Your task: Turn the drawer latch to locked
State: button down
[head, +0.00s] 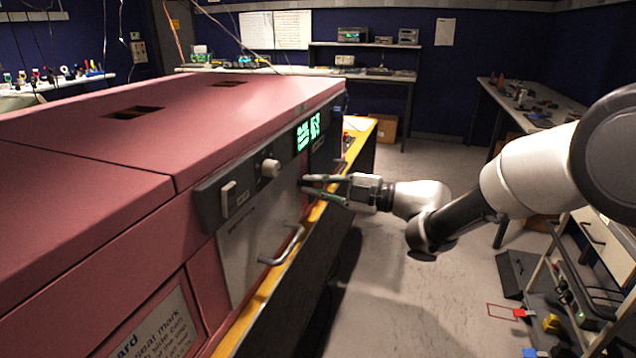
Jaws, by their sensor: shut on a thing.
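The grey drawer front (250,250) is set in the side of the pink machine and carries a bar handle (283,246). My gripper (305,184) reaches in from the right, its fingertips at the upper right edge of the drawer front. The fingers are closed around the drawer latch there. The latch is too small and too covered by the fingertips for me to tell which way it is turned.
Above the drawer, a dark panel has a white switch (229,198), a round knob (270,167) and a lit green display (308,131). A yellow ledge (245,333) runs below. A cart (590,280) stands at right; the floor between is largely clear.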

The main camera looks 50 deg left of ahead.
jog(key=n, duration=0.3)
jog(key=f+n, duration=0.1)
jog(key=n, duration=0.1)
jog(key=shift+s, duration=0.3)
jog(key=shift+n, duration=0.4)
jog(key=c, duration=1.5)
grip_release()
jog(key=v, duration=1.2)
jog(key=shift+a+f, duration=0.1)
